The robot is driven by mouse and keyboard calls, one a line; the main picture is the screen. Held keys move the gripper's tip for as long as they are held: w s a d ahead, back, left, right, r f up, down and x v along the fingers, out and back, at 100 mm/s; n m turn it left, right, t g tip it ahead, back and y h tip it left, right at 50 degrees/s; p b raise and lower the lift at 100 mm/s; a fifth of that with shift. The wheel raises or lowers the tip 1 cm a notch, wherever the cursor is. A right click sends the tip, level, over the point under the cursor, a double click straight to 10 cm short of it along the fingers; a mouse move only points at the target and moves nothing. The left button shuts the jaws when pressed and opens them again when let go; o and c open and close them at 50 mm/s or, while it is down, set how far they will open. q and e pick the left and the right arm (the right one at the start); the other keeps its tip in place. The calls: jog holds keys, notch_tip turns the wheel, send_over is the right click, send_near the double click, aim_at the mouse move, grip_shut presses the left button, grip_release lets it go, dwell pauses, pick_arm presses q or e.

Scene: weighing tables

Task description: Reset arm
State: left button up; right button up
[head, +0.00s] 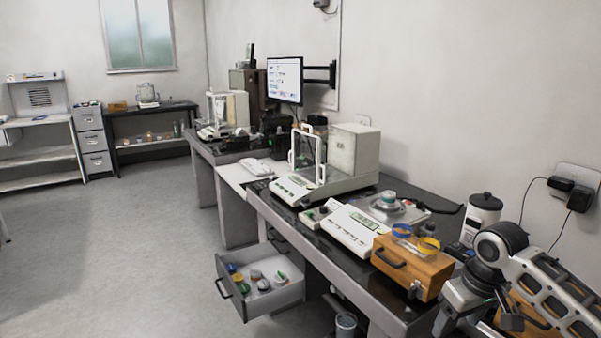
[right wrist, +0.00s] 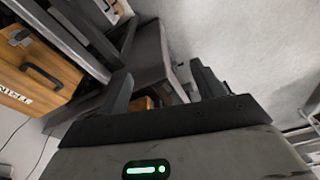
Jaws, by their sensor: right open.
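My right arm (head: 500,245) comes in at the lower right of the head view, folded beside the weighing table (head: 340,262) and next to the wooden box. In the right wrist view my right gripper (right wrist: 163,84) has its two dark fingers spread wide apart. I see nothing held between them; the floor and part of a dark table frame show beyond. My left arm and left gripper are not in the head view.
A wooden box (head: 412,266) with blue and yellow rings stands near my right arm. A balance (head: 352,150) stands on the table. An open drawer (head: 262,303) with several small containers juts out. The floor (head: 120,240) at left is clear.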

jog(key=s+a+f+n+t+y, duration=0.1)
jog(key=s+a+f+t+y, duration=0.3)
jog(key=a+f, duration=0.95)
jog(key=s+a+f+t+h, duration=0.1)
jog(key=s+a+f+t, duration=0.1)
jog(key=s, duration=0.6)
jog(key=s+a+f+t, duration=0.2)
jog(key=s, duration=0.6)
jog(key=shift+f+m+h, duration=0.25)
jog(key=shift+m+h, duration=0.15)
jog(key=shift+a, duration=0.1)
